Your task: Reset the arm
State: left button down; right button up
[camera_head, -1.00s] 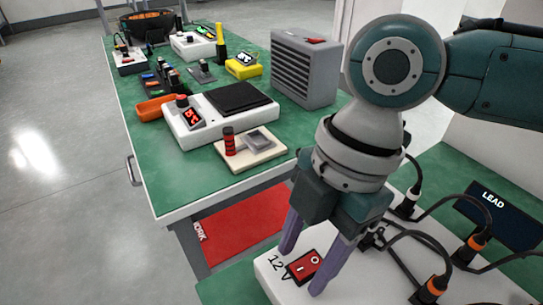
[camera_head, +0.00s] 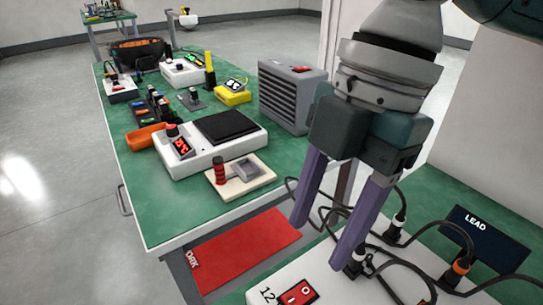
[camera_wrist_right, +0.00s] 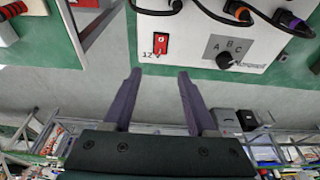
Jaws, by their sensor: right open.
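My right gripper (camera_head: 322,232) hangs in the head view with its two purple fingers apart and nothing between them. It is above the white power box near the red rocker switch (camera_head: 297,293), which is marked 12. In the right wrist view the open fingers (camera_wrist_right: 158,85) point toward the white box (camera_wrist_right: 190,50), with the red switch (camera_wrist_right: 161,44) beyond the tips and a black A-B-C rotary knob (camera_wrist_right: 224,61) to its right. My left gripper is not in view.
Black cables with orange-banded plugs (camera_head: 461,267) rise from the box beside a LEAD panel (camera_head: 485,238). The green bench (camera_head: 140,205) at left holds a hotplate-like unit (camera_head: 200,155), a grey vented box (camera_head: 284,98) and small tools. A red mat (camera_head: 245,250) lies below.

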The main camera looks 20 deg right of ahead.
jog(key=shift+a, duration=0.1)
jog(key=s+a+r+m+t+y+p, duration=0.2)
jog(key=s+a+r+m+p, duration=0.1)
jog(key=s+a+m+p, duration=0.3)
jog(key=s+d+r+m+t+h+p, duration=0.1)
jog(key=s+d+r+m+h+p, duration=0.1)
jog(key=s+d+m+p, duration=0.35)
jog(key=s+d+r+m+t+h+p, duration=0.1)
jog(key=s+d+r+m+h+p, duration=0.15)
jog(key=d+m, duration=0.65)
notch_tip(320, 180, up, 37)
jog(key=w+p, duration=0.1)
jog(key=p, duration=3.5)
jog(key=shift+a+t+p, duration=0.3)
jog(key=shift+a, duration=0.15)
jog(key=shift+r+n, duration=0.1)
jog(key=shift+n, duration=0.15)
